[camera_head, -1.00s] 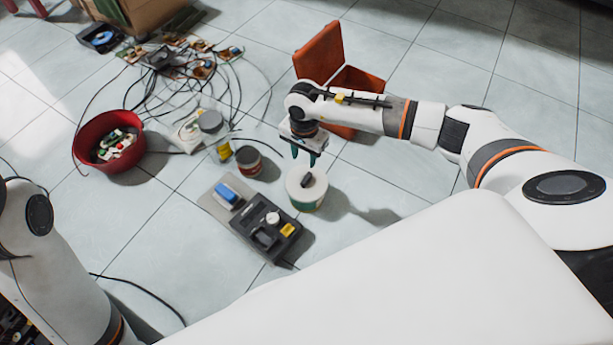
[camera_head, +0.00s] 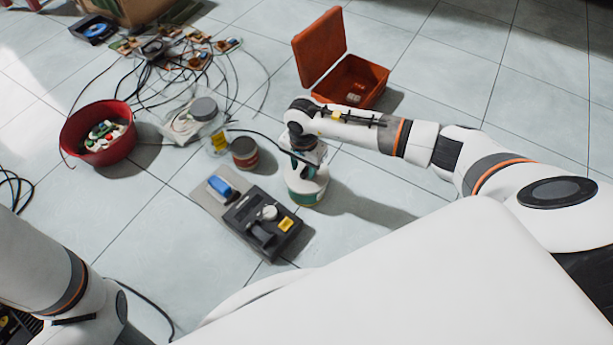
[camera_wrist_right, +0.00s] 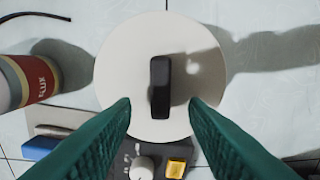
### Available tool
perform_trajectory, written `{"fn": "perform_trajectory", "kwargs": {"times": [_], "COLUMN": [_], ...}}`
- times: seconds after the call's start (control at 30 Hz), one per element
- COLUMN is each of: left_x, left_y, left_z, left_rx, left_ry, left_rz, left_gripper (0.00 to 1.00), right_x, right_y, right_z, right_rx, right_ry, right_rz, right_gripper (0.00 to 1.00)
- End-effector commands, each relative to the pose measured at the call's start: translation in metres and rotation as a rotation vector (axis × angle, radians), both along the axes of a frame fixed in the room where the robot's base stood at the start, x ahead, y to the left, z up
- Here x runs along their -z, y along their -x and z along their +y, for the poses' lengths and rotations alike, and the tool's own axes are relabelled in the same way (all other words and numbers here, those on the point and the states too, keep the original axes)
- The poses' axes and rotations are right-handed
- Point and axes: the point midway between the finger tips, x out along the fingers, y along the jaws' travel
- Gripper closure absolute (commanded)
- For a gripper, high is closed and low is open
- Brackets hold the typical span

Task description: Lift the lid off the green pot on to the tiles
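The green pot (camera_head: 304,195) stands on the tiles, mostly below my right gripper. Its cream round lid (camera_wrist_right: 122,65) is on it, with a black bar-shaped knob (camera_wrist_right: 160,80) in the middle. My right gripper (camera_wrist_right: 160,104) is over the lid and points down, its dark green fingers apart on either side of the knob. Gaps show between the knob and both fingertips. In the head view my right wrist hides most of the lid. My left arm enters at the lower left, but its gripper is outside the view.
A dark device (camera_head: 282,240) with a yellow button lies close to the pot, beside a red-banded tin (camera_head: 244,153). An open orange box (camera_head: 365,78) stands behind the pot. A red bowl (camera_head: 84,152) and tangled cables are at left. Tiles right of the pot are clear.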

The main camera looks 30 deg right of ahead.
Motion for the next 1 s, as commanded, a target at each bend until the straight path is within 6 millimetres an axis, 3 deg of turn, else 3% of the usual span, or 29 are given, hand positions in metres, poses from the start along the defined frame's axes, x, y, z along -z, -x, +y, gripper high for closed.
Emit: {"fn": "perform_trajectory", "kwargs": {"times": [0.03, 0.1, 0.37, 0.6, 0.87, 1.0], "left_x": [0.012, 0.016, 0.014, 0.014, 0.013, 0.005], "left_y": [0.000, 0.000, 0.000, 0.000, 0.000, 0.000], "left_z": [0.000, 0.000, 0.000, 0.000, 0.000, 0.000], "left_rx": [0.000, 0.000, 0.000, 0.000, 0.000, 0.000], "left_ry": [0.000, 0.000, -0.001, -0.001, -0.001, -0.001], "left_rz": [0.000, 0.000, 0.000, 0.000, 0.000, 0.000], "left_gripper": [0.64, 0.64, 0.64, 0.64, 0.64, 0.64], "right_x": [0.015, 0.020, 0.019, 0.018, 0.018, 0.006], "right_y": [0.000, 0.000, 0.000, 0.000, 0.000, -0.001], "right_z": [0.000, -0.001, -0.001, -0.001, -0.001, -0.001], "right_rx": [0.001, 0.001, 0.001, 0.001, 0.001, 0.001], "right_ry": [0.000, 0.001, 0.001, 0.001, 0.001, 0.001], "right_rz": [0.001, 0.001, 0.000, 0.000, 0.000, -0.001], "right_gripper": [0.60, 0.60, 0.60, 0.99, 1.00, 1.00]}}
